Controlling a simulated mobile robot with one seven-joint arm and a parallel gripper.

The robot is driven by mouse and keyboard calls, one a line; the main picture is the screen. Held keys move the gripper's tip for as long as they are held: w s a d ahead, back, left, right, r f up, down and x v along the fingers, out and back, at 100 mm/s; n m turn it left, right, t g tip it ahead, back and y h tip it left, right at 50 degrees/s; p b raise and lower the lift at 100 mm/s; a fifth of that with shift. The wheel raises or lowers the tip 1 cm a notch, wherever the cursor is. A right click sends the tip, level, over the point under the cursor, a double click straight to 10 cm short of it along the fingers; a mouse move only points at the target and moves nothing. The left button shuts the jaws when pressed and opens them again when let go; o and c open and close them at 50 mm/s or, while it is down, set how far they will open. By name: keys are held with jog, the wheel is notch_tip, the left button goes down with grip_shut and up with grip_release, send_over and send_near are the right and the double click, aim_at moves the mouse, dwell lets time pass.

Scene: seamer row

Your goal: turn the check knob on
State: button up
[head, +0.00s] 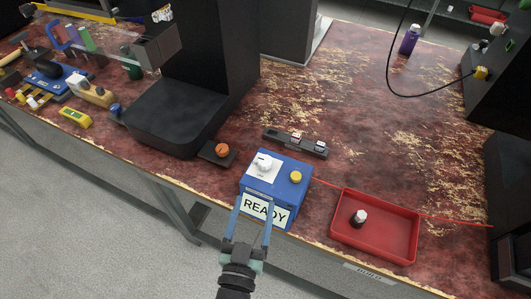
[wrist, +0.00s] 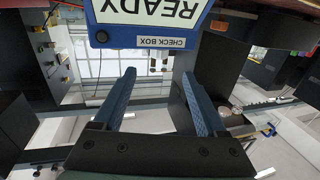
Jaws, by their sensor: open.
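The blue check box (head: 246,191) stands at the table's front edge, with a READY sign (head: 266,210) on its front. On its top are a white knob (head: 264,162) on a white plate and a yellow button (head: 295,177). I cannot read any marking by the knob. My gripper (head: 254,196) is open and empty at the box's front side. In the wrist view, my gripper (wrist: 158,73) is open below the upside-down sign (wrist: 150,10) and a CHECK BOX label (wrist: 160,42). A round black part (wrist: 102,36) is beside that label. The knob is hidden there.
A red tray (head: 345,245) with a black-and-white piece (head: 359,217) lies right of the box. An orange knob on a dark plate (head: 218,153) sits to its left, and a dark rail (head: 300,145) behind. A tall black machine (head: 170,115) stands at the back left.

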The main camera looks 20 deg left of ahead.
aim_at(263, 168)
jog(key=b+x, duration=0.1)
jog(key=x, duration=1.2)
jog(key=shift+f, duration=0.1)
jog(key=shift+d, duration=0.1)
jog(key=shift+c, duration=0.2)
grip_shut()
